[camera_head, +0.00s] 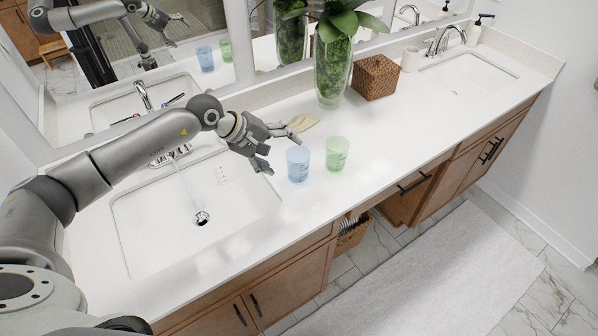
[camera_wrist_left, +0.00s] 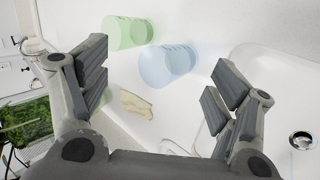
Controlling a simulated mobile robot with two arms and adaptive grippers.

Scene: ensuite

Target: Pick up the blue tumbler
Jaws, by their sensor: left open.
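The blue tumbler (camera_head: 298,163) is translucent and stands upright on the white counter, just right of the left sink. The green tumbler (camera_head: 336,153) stands close to its right. My left gripper (camera_head: 283,149) is open and empty, its fingers just left of and behind the blue tumbler. In the left wrist view the blue tumbler (camera_wrist_left: 168,65) shows ahead, between the open fingers but beyond their tips. The green tumbler (camera_wrist_left: 130,32) is beside it there, nearer the left finger. My right gripper does not show.
A beige cloth-like item (camera_head: 302,122) lies behind the tumblers. A glass vase with a plant (camera_head: 333,68) and a woven basket (camera_head: 376,77) stand farther back by the mirror. The left sink (camera_head: 200,215) is below my arm. The counter right of the green tumbler is clear.

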